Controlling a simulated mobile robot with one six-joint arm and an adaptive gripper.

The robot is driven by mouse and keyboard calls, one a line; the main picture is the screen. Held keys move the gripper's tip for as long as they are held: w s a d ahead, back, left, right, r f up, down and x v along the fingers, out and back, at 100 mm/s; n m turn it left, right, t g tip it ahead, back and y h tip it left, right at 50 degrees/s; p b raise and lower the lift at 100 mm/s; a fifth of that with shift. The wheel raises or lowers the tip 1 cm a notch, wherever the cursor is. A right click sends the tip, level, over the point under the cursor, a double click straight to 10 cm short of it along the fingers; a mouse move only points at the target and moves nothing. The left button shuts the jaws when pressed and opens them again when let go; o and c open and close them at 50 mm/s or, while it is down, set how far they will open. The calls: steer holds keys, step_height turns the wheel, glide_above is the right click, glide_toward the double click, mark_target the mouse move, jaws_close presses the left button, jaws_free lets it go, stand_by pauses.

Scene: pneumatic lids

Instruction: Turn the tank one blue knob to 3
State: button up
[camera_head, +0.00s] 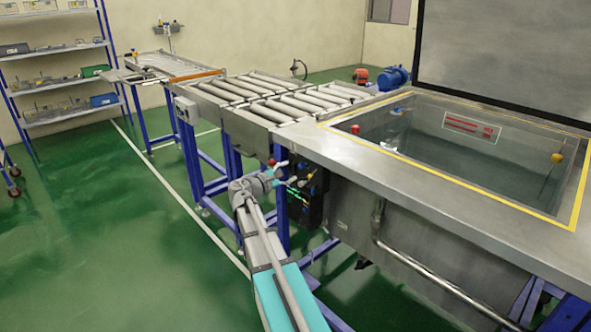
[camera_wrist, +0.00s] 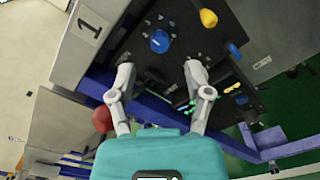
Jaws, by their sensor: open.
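The blue knob (camera_wrist: 159,41) sits on a dark control panel (camera_wrist: 140,60) beside a plate marked 1 (camera_wrist: 88,26) in the wrist view. My gripper (camera_wrist: 158,70) is open, its two fingers apart and pointing at the panel, with the blue knob ahead between the fingertips. The fingers look clear of the knob; the exact gap cannot be told. The knob's setting is too small to read. In the head view my gripper (camera_head: 280,176) is at the panel (camera_head: 310,190) on the tank's near left corner, and my arm hides part of the panel.
A yellow knob (camera_wrist: 208,18) and a smaller blue part (camera_wrist: 234,50) lie right of the blue knob. A red ball (camera_wrist: 102,118) is near the left finger. The water tank (camera_head: 470,150) stands right, with a roller conveyor (camera_head: 275,95) behind. Green floor (camera_head: 110,230) is clear at left.

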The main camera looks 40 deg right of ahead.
steer(key=shift+s+a, duration=0.2)
steer(key=shift+a, duration=2.7)
steer(key=s+a+f+m+y, duration=0.3)
steer(key=s+a+f+y, duration=0.15)
steer(key=a+f, duration=0.25)
steer(key=s+a+f+m+y, duration=0.3)
steer(key=s+a+f+y, duration=0.15)
steer(key=a+f, duration=0.25)
steer(key=s+a+f+m+g+y, duration=0.15)
steer(key=s+a+y, duration=0.3)
steer(key=a, duration=0.45)
steer(key=s+a+f+m+y, duration=0.25)
steer(key=a+y, duration=0.25)
steer(key=a, duration=0.4)
step_height(320, 180, up, 23)
steer(key=p, duration=2.4)
steer(key=shift+d+r, duration=0.2)
steer(key=shift+d, duration=0.05)
steer(key=shift+h, duration=0.25)
